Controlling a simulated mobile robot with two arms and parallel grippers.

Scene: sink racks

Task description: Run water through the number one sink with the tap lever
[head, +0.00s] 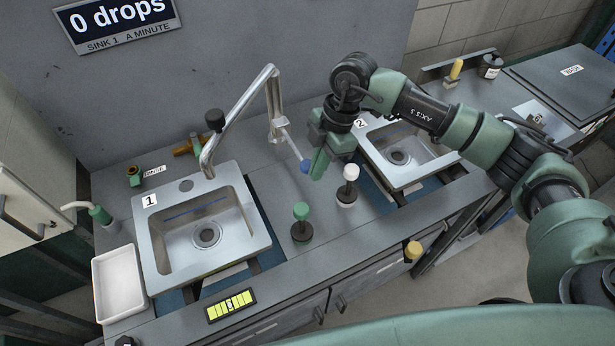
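The sink labelled 1 (160,260) is a square steel basin at the left of the counter, with a round drain and no water stream visible in it. A bent steel tap pipe (240,105) rises behind it and reaches right. My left gripper is out of view.
A sign (118,14) reads 0 drops, sink 1 a minute. The sink labelled 2 (445,158) lies right. A green knob (301,212) and white knob (350,174) stand between the sinks. A white tray (98,285), brass fitting (187,147) and yellow-lit panel (231,305) surround sink 1.

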